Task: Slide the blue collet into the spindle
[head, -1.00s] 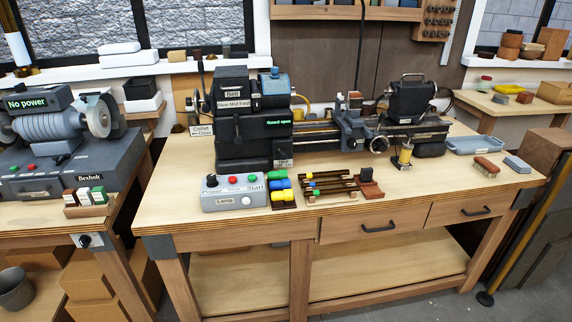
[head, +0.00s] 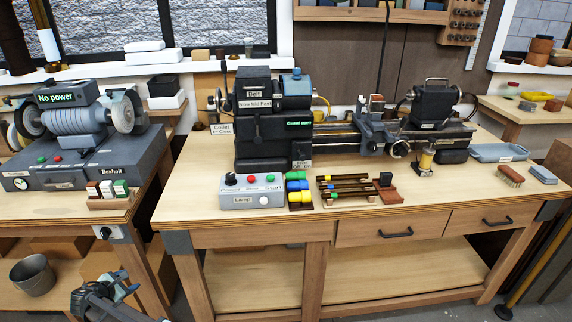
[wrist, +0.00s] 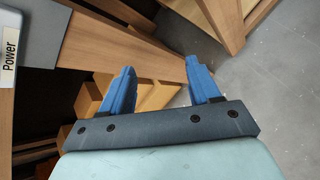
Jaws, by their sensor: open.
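The blue collet (head: 297,185) appears to be one of the small blue pieces in a rack at the front of the bench, between green pieces (head: 296,175) and yellow pieces (head: 300,196). The black lathe headstock (head: 262,125) stands behind the rack; its spindle opening is too small to make out. My gripper (head: 122,282) is low at the bottom left, in front of and below the benches, far from the collet. In the wrist view my gripper (wrist: 160,75) has its two blue fingers apart with nothing between them.
A control box (head: 252,191) with buttons sits left of the rack. A rack of dark rods (head: 345,190) lies to its right. A grinder (head: 75,130) stands on the left bench. My gripper is near wooden bench legs, with open grey floor (wrist: 265,90) beside them.

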